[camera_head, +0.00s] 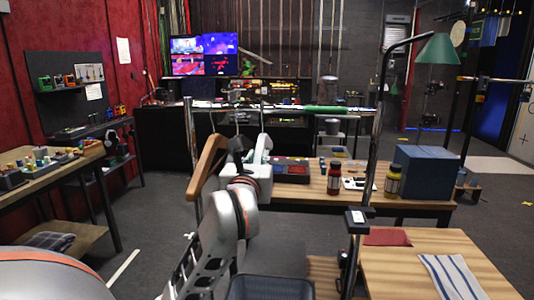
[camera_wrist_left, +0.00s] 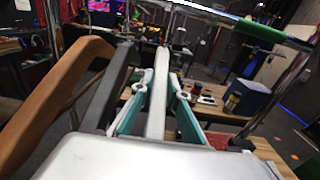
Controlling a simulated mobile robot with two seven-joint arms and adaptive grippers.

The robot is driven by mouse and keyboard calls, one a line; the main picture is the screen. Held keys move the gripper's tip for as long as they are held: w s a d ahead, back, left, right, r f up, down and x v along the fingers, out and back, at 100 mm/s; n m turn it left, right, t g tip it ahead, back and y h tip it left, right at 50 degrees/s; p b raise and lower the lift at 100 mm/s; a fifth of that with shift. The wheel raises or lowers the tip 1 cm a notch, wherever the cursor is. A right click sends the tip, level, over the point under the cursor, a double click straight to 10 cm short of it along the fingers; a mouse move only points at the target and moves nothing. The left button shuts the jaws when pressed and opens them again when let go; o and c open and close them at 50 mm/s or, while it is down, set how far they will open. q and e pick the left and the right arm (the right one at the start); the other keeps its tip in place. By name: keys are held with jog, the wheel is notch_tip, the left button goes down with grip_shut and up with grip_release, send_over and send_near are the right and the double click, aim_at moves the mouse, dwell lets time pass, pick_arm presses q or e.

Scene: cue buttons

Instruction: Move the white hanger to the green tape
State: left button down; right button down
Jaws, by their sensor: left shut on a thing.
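The white hanger (camera_wrist_left: 159,92) hangs from the metal rail of a clothes rack, in the middle of the left wrist view. My left gripper (camera_head: 260,160) is shut on it; its two teal-edged fingers stand on both sides of the hanger in the left wrist view (camera_wrist_left: 158,96). The green tape (camera_head: 325,109) is wrapped around the rail to the right of the hanger, and it also shows in the left wrist view (camera_wrist_left: 261,30). There is a bare stretch of rail between them. My right gripper is not in view.
A brown wooden hanger (camera_head: 207,162) and a dark grey hanger (camera_wrist_left: 107,88) hang left of the white one. The rack has a left post (camera_head: 192,145) and a right post (camera_head: 376,140). A table behind holds bottles (camera_head: 393,181) and a blue box (camera_head: 424,170).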

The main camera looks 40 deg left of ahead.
pick_arm(q)
jog(key=w+d, duration=0.4)
jog(key=d, duration=0.3)
jog(key=w+d+p, duration=0.1)
jog(key=w+d, duration=0.3)
jog(key=d, duration=0.3)
jog(key=shift+w+d, duration=0.15)
jog(key=shift+w, duration=0.15)
dwell(2.3)
jog(key=shift+d, duration=0.1)
dwell(0.6)
jog(key=c, duration=1.9)
grip_release()
